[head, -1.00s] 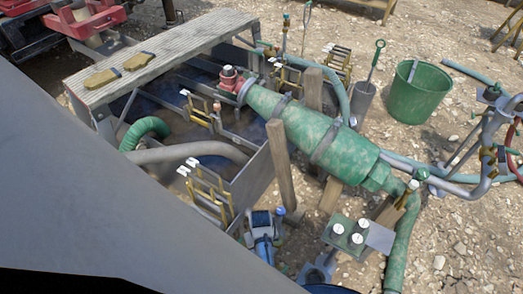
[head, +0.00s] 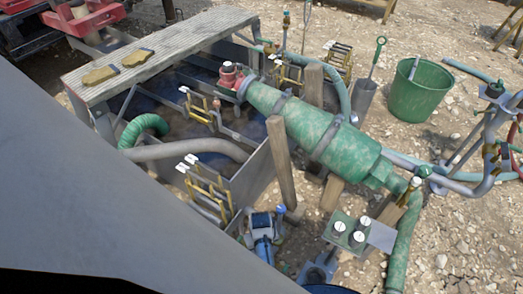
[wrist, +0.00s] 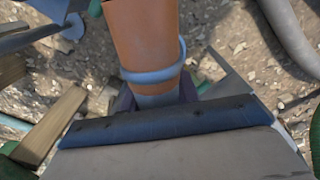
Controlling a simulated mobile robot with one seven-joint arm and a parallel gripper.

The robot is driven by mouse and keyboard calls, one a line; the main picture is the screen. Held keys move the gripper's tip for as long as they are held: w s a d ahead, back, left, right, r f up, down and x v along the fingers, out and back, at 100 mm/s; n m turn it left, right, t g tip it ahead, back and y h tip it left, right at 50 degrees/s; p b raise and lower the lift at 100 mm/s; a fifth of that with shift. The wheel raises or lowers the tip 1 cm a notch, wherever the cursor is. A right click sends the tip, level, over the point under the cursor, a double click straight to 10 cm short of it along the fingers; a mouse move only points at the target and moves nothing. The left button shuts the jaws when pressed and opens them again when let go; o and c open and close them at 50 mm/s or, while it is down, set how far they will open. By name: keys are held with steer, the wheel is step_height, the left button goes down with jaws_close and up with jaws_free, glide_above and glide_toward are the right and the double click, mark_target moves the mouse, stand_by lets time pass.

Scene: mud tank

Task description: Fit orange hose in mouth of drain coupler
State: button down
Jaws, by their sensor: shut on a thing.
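In the wrist view an orange hose piece (wrist: 145,38) runs from the top edge down to my gripper (wrist: 158,97). A blue-grey ring (wrist: 165,76) goes around its lower part, and a short grey-blue end shows below the ring between the dark fingers. My gripper is shut on this piece. The orange hose and my gripper do not show in the head view. I cannot pick out the drain coupler with certainty in either view.
In the head view a tank with a grated walkway (head: 190,45) holds dark mud. A large green cone (head: 310,125) lies beside wooden posts (head: 280,160). A green bucket (head: 417,95) stands on gravel at the right. In the wrist view a wooden beam (wrist: 50,125) lies left.

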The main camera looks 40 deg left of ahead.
steer(key=shift+f, duration=0.15)
steer(key=shift+f+b, duration=0.8)
steer(key=shift+f, duration=0.3)
steer(key=shift+f, duration=0.7)
stand_by(0.6)
steer(key=shift+s+f+b, duration=0.15)
steer(key=shift+f+b, duration=0.45)
steer(key=shift+b, duration=0.1)
steer(key=c, duration=1)
jaws_free()
steer(key=shift+o, duration=0.3)
steer(key=shift+s+f, duration=0.1)
steer(key=shift+d, duration=0.1)
steer(key=r+p, duration=0.8)
steer(key=r, duration=0.1)
steer(key=shift+w+a+r+p, duration=0.2)
steer(key=shift+w+r+p, duration=0.1)
steer(key=shift+p, duration=0.1)
